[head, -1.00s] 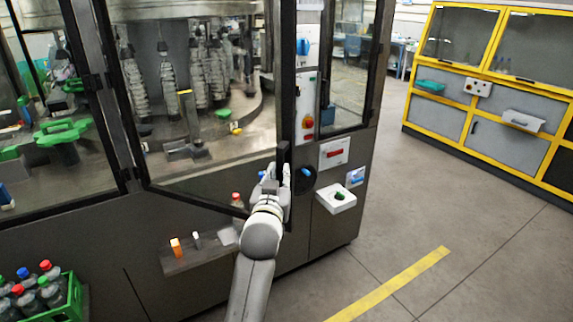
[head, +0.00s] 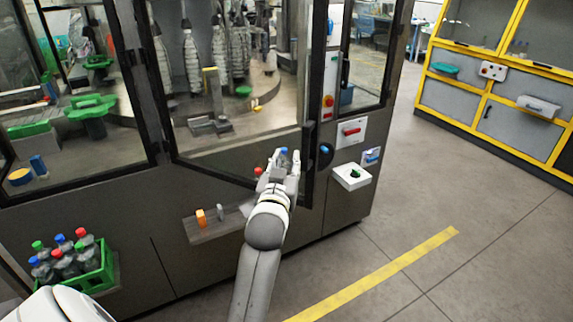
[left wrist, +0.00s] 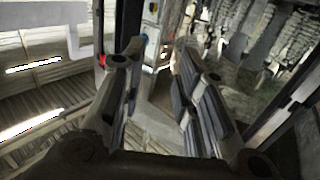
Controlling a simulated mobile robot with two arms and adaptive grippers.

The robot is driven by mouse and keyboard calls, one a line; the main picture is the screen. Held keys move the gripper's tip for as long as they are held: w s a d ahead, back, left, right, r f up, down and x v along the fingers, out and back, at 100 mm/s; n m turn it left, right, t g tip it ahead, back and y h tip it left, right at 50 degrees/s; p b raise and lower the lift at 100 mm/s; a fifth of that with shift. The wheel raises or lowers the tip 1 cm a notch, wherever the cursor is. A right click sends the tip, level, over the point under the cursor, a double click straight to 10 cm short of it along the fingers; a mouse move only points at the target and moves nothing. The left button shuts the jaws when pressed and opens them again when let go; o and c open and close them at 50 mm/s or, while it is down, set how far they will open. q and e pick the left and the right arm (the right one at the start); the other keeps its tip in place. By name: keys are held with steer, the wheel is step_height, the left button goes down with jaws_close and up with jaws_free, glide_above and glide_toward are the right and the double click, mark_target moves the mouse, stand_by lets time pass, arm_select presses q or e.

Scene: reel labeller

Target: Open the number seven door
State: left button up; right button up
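The door in front of me is a large glass panel in a dark frame (head: 310,110). No number seven can be read on it. Its lower edge slants down to the right, away from the line of the machine front, so it looks partly swung out from its left side. My left gripper (head: 285,160) is beside the door's lower right frame edge, its fingers apart. In the left wrist view the two fingers (left wrist: 160,90) are spread with a gap and nothing is clearly held. Whether a finger touches the frame cannot be told. My right gripper is not in view.
A small shelf (head: 215,228) juts out below the door. A green crate of bottles (head: 105,275) stands lower left. Yellow-framed cabinets (head: 500,95) are at the right; the floor between is clear.

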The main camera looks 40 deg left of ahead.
arm_select(q)
step_height(320, 180, up, 10)
steer(key=shift+w+f, duration=0.2)
steer(key=shift+w, duration=0.1)
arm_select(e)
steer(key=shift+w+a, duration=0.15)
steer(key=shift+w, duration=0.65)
